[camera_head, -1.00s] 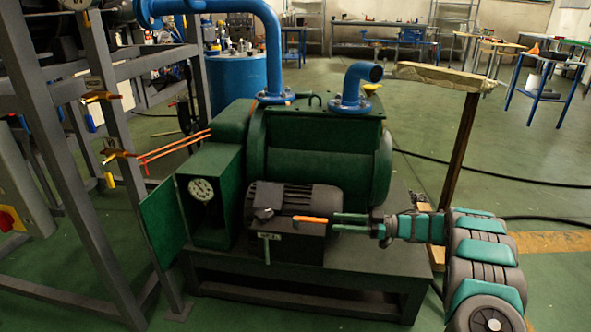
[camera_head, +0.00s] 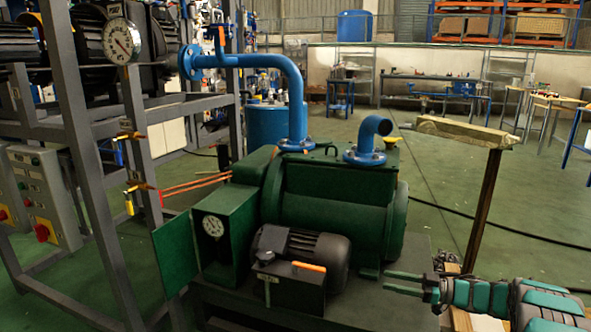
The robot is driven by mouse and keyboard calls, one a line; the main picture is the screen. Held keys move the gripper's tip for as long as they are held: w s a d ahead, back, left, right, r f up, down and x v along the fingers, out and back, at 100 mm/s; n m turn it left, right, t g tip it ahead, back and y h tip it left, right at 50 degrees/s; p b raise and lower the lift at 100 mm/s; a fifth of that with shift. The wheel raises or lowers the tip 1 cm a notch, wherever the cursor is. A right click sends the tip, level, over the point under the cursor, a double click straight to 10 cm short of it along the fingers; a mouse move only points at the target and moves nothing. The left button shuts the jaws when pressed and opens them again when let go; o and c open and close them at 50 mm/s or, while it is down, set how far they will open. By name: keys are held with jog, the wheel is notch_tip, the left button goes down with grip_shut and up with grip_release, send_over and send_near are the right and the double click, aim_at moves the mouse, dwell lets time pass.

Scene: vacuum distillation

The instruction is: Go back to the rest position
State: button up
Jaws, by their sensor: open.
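My gripper (camera_head: 405,283) is at the lower right, pointing left, with its two thin fingers apart and nothing between them. It is to the right of the green vacuum pump (camera_head: 334,212) and clear of the black motor (camera_head: 301,257). An orange handle (camera_head: 309,267) lies on the motor's box, to the left of my fingertips and apart from them. The green box with a gauge (camera_head: 212,226) stands open at the pump's left.
A wooden post with a flat top (camera_head: 481,208) stands just behind my arm. A grey metal frame (camera_head: 138,140) with a control panel (camera_head: 46,200) fills the left. Blue pipes (camera_head: 293,85) rise from the pump. Green floor is open at the right.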

jog(key=w+d+r+m+t+h, duration=0.2)
jog(key=w+r+t+h, duration=0.25)
jog(key=w+r, duration=0.2)
jog(key=w+d+r+m+t+h, duration=0.2)
jog(key=w+r+m+t+h, duration=0.1)
jog(key=w+r+h, duration=0.3)
jog(key=s+d+r+m+h, duration=0.6)
jog(key=r+h, duration=0.1)
jog(key=h, duration=0.2)
jog(key=s+a+f+m+g, duration=0.1)
jog(key=s+a+f+g, duration=0.2)
jog(key=s, duration=1.5)
jog(key=s+a+f+m+g+y, duration=0.1)
jog(key=s+a+f+g, duration=0.3)
jog(key=s+a+g, duration=0.3)
jog(key=s+a+f+m+g+y, duration=0.1)
jog(key=s+a+f+g, duration=0.3)
jog(key=s+a, duration=0.9)
jog(key=s+g, duration=0.1)
jog(key=s, duration=1.6)
